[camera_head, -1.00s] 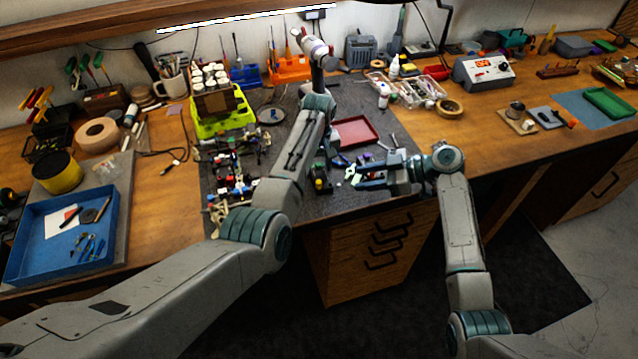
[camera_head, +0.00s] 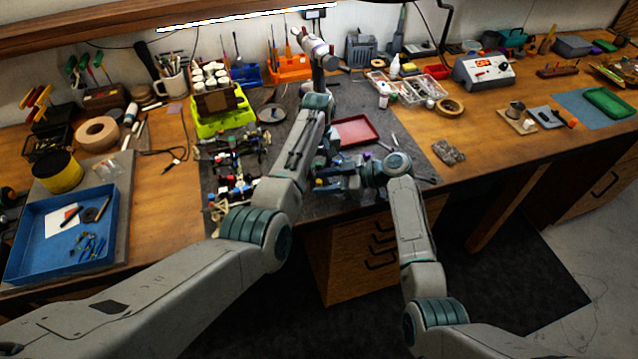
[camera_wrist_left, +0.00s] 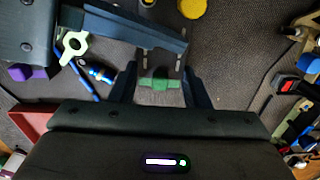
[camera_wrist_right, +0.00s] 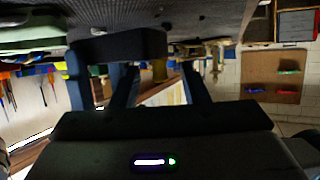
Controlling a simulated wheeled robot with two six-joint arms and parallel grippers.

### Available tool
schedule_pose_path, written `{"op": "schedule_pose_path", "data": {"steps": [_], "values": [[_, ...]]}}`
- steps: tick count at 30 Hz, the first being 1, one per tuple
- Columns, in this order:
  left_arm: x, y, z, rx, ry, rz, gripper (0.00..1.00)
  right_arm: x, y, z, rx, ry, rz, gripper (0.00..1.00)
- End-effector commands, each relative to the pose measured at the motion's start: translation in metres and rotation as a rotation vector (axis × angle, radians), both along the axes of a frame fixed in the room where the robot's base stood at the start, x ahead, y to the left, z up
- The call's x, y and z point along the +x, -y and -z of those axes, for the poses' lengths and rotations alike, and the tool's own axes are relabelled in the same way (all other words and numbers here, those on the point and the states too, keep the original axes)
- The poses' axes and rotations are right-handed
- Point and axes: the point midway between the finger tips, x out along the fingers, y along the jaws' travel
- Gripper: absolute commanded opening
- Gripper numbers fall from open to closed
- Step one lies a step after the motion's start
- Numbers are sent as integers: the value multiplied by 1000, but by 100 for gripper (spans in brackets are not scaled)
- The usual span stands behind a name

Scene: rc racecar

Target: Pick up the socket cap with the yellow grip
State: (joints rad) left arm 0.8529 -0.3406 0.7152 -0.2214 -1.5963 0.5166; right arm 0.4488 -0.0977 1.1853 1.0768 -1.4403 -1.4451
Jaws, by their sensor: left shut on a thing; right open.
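My left gripper (camera_wrist_left: 160,88) is shut on a small green piece (camera_wrist_left: 158,83) above the grey mat. A round yellow thing (camera_wrist_left: 192,8), possibly the yellow grip of the socket cap, shows at the top edge of the left wrist view.
A red tray (camera_head: 356,130) lies behind the grippers. A white wrench-like part (camera_wrist_left: 73,45) and a purple block (camera_wrist_left: 22,72) lie nearby. Dark chassis parts (camera_head: 235,165) are left on the mat. A lime crate (camera_head: 222,118) stands behind them.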

Motion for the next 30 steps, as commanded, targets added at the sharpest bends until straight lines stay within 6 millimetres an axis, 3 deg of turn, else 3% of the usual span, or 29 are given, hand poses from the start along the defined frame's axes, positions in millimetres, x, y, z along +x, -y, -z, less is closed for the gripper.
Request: {"op": "schedule_pose_path", "data": {"steps": [7,13,25,30], "values": [[0,0,0,0,0,0,15,0,-1,1,-1,0,0,39],[0,0,0,0,0,0,15,0,-1,1,0,0,0,0],[0,0,0,0,-1,0,15,0,-1,0,0,0,0,0],[0,0,0,0,0,0,15,0,-1,-14,0,3,0,0]]}}
